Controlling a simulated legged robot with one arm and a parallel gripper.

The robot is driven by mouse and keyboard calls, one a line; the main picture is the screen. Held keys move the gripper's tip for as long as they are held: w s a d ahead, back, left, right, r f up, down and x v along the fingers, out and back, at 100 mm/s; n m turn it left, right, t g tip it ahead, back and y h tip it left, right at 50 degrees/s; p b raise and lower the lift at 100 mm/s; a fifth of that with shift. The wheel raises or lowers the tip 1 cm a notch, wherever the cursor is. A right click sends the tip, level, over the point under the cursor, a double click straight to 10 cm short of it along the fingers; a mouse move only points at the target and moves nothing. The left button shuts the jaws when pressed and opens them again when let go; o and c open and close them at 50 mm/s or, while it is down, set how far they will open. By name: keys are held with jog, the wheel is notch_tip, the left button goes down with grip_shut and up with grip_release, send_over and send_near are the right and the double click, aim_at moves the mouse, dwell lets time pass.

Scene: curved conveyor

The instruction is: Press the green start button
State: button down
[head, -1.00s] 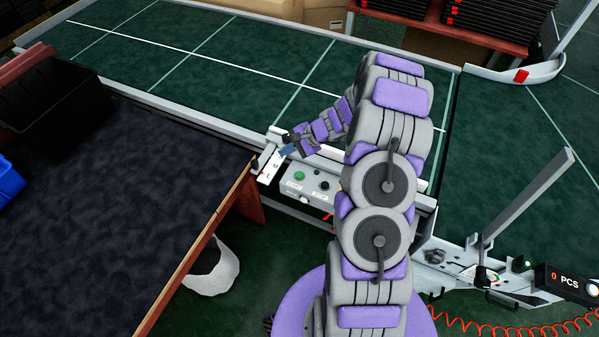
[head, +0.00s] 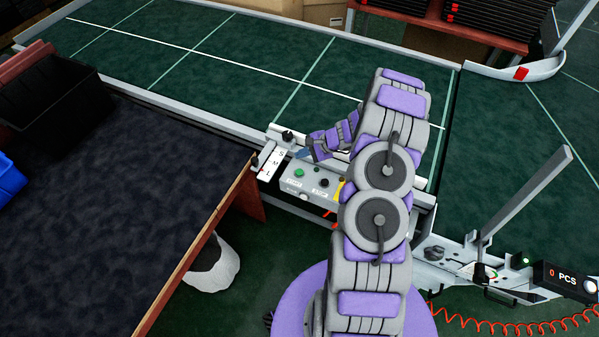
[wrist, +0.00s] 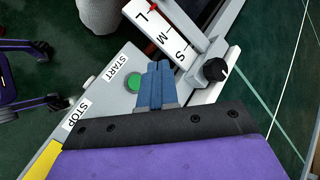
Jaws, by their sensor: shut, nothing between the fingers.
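The green start button (head: 299,173) sits on the grey control panel (head: 318,193) at the conveyor's near edge. In the wrist view the green button (wrist: 133,83) shows beside the START label (wrist: 116,69), just left of my fingertips. My gripper (wrist: 158,68) is shut and empty, its blue fingers together. It appears close to the button, but I cannot tell whether it touches. In the head view my gripper (head: 304,153) is above the back edge of the panel, a little beyond the button.
A black knob (head: 324,182) and the STOP label (wrist: 76,114) are on the same panel. A size plate marked S, M, L (head: 270,163) stands left of it. A dark table (head: 120,200) lies left, and the green conveyor belt (head: 220,60) behind.

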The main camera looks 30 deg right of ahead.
aim_at(302, 173)
jog(key=shift+f+b, duration=1.7)
jog(key=shift+f, duration=2.2)
jog(key=shift+f, duration=0.1)
jog(key=shift+f+b, duration=0.25)
jog(key=shift+b, duration=0.1)
jog(key=shift+f, duration=0.4)
jog(key=shift+r, duration=0.85)
jog(key=shift+r+p, duration=1.25)
jog(key=shift+r, duration=1.2)
